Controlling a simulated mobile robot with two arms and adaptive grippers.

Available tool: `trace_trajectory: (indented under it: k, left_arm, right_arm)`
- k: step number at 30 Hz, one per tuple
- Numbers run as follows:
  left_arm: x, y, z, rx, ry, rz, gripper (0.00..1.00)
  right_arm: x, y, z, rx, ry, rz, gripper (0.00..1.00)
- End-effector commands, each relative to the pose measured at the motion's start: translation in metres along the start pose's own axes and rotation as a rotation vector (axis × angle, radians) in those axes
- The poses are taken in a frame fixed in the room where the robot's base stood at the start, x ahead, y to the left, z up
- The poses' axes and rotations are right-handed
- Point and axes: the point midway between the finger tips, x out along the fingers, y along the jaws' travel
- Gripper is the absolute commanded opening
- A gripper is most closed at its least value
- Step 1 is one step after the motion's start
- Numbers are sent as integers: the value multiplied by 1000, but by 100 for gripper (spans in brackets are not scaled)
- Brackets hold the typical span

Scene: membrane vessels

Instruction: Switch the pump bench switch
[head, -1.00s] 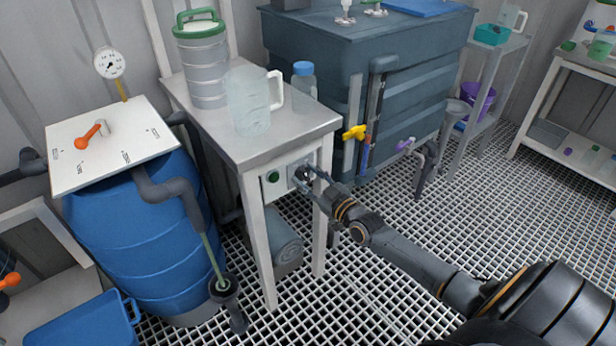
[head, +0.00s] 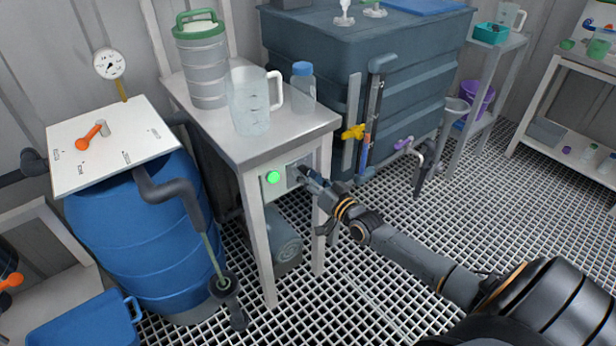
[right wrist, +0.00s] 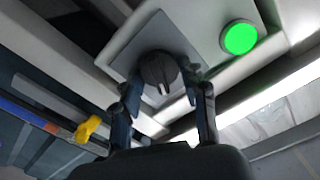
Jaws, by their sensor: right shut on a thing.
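The pump bench (head: 262,140) is a white table with a switch panel below its top. The dark rotary switch knob (right wrist: 158,70) sits on a grey plate (right wrist: 125,62) on that panel. A round green lamp (head: 273,178) beside it is lit, and it glows bright in the right wrist view (right wrist: 239,38). My right gripper (head: 304,171) is at the panel, with its two fingers on either side of the knob, shut on it. The fingers hide most of the knob in the head view. My left gripper is not in view.
A jug (head: 250,100), a blue-capped bottle (head: 303,86) and a green-lidded container (head: 203,62) stand on the bench. A blue barrel (head: 140,235) is at left. A dark tank (head: 420,70) with a yellow valve handle (head: 353,132) is behind my right gripper.

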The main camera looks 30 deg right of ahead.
Motion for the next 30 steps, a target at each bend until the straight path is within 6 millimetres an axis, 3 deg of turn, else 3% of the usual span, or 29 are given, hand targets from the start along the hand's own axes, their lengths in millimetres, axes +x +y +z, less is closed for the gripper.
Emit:
trace_trajectory:
  k: [21, 22, 24, 30]
  left_arm:
    - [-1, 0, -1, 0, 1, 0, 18]
    - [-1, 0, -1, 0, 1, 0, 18]
    - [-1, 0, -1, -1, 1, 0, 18]
    - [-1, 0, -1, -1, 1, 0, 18]
  right_arm:
    - [0, 0, 0, 80, 0, 0, 11]
    - [0, 0, 0, 80, 0, 0, 47]
    - [0, 0, 0, 79, 0, 0, 61]
    - [0, 0, 0, 78, 0, 0, 64]
